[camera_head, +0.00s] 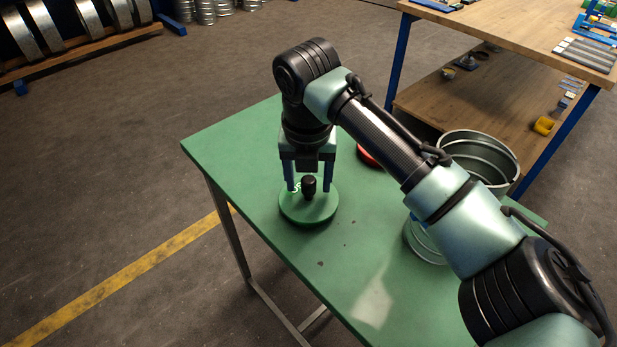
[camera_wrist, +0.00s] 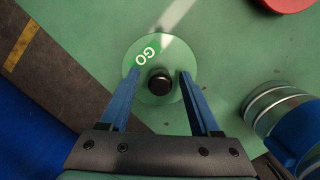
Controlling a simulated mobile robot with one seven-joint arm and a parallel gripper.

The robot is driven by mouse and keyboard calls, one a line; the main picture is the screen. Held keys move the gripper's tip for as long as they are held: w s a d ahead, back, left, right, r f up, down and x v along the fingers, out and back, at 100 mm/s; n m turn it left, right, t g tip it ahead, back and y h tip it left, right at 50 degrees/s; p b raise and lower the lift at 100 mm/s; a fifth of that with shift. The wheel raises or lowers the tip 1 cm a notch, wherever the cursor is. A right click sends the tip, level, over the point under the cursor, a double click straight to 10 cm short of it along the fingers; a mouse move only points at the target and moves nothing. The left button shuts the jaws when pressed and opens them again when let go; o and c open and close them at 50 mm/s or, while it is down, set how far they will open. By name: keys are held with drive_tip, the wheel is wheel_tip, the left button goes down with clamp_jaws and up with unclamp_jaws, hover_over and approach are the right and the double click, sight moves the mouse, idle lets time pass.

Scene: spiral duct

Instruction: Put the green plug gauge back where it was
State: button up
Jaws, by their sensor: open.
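The green plug gauge is a round green disc (camera_head: 308,213) with a black knob on top, lying flat on the green table near its left edge. In the wrist view the disc (camera_wrist: 142,56) shows the white letters "GO" beside the knob. My gripper (camera_head: 308,188) is above the disc with its blue fingers apart, one on each side of the knob. In the wrist view the gripper (camera_wrist: 158,73) shows gaps on both sides of the knob. Whether the fingertips touch the disc, I cannot tell.
A red disc (camera_head: 367,157) sits behind my arm, partly hidden. Metal spiral ducts (camera_head: 480,150) stand at the table's right, one behind my arm. A wooden workbench (camera_head: 500,25) stands behind right. The table's front middle is clear apart from small dark specks.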

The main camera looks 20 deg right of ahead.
sight(308, 205)
wheel_tip(308, 205, up, 12)
drive_tip(key=s, duration=0.1)
drive_tip(key=shift+s+a, duration=0.3)
drive_tip(key=shift+a, duration=0.05)
drive_tip(key=w+a+r+m+t+y, duration=0.25)
drive_tip(key=w+a+r+t, duration=0.2)
drive_tip(key=a, duration=0.55)
drive_tip(key=w+a+r+m+t+y, duration=0.2)
drive_tip(key=w+a+r+m+t, duration=0.15)
drive_tip(key=a+r, duration=0.45)
drive_tip(key=a+r+m+t+y, duration=0.3)
drive_tip(key=a+r+m+t, duration=0.2)
drive_tip(key=a+r, duration=0.15)
drive_tip(key=s+d+r+m+t+h, duration=0.3)
drive_tip(key=s+r+m+t, duration=0.3)
drive_tip(key=s+m, duration=0.3)
drive_tip(key=s+d+r+m+t+h, duration=0.3)
drive_tip(key=s+d+r+m+t, duration=0.3)
drive_tip(key=s+r+m, duration=0.3)
drive_tip(key=shift+s+r+m+t+h, duration=0.2)
drive_tip(key=shift+s+m+t+h, duration=0.2)
drive_tip(key=shift+m, duration=0.6)
